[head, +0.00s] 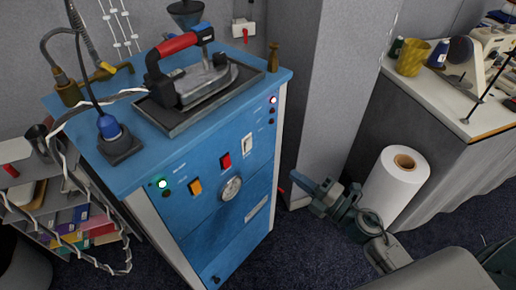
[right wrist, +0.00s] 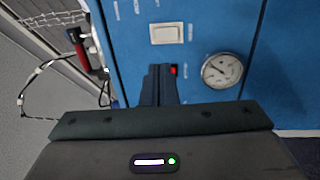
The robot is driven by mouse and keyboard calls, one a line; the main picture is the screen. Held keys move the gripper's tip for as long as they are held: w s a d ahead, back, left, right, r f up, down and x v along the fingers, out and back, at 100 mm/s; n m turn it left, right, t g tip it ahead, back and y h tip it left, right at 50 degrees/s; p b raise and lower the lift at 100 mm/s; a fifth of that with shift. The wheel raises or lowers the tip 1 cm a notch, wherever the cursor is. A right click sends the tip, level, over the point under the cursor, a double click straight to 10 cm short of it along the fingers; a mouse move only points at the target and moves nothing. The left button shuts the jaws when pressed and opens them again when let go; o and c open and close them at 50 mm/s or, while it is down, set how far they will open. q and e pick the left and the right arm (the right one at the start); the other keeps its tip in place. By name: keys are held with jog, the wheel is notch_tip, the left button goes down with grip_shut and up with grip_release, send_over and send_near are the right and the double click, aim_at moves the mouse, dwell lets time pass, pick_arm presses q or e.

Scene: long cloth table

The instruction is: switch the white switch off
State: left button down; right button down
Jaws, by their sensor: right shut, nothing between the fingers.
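The white switch (head: 247,144) is a pale rocker on the front of the blue cabinet (head: 175,225), up and right of the red switch (head: 226,161). It shows unobstructed in the right wrist view (right wrist: 167,33); I cannot tell its rocker position. My right gripper (head: 297,180) is right of the cabinet front in the head view. Its fingers (right wrist: 160,68) are shut and empty, and appear below the white switch in the wrist view, partly covering the red switch (right wrist: 174,70). Contact does not show. My left gripper is not in view.
The front also carries a round gauge (head: 231,189), an orange switch (head: 195,187) and a lit green lamp (head: 162,183). An iron (head: 205,80) rests on top. A white paper roll (head: 396,185) stands beside my right arm, near the sewing table (head: 430,92).

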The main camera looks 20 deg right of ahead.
aim_at(250, 142)
jog(key=p+x, duration=0.5)
jog(key=x, duration=0.8)
jog(key=shift+r, duration=0.1)
jog(key=shift+w+a+p, duration=0.25)
jog(key=shift+w+p, duration=0.1)
jog(key=shift+w+r+p, duration=0.1)
jog(key=shift+p, duration=0.2)
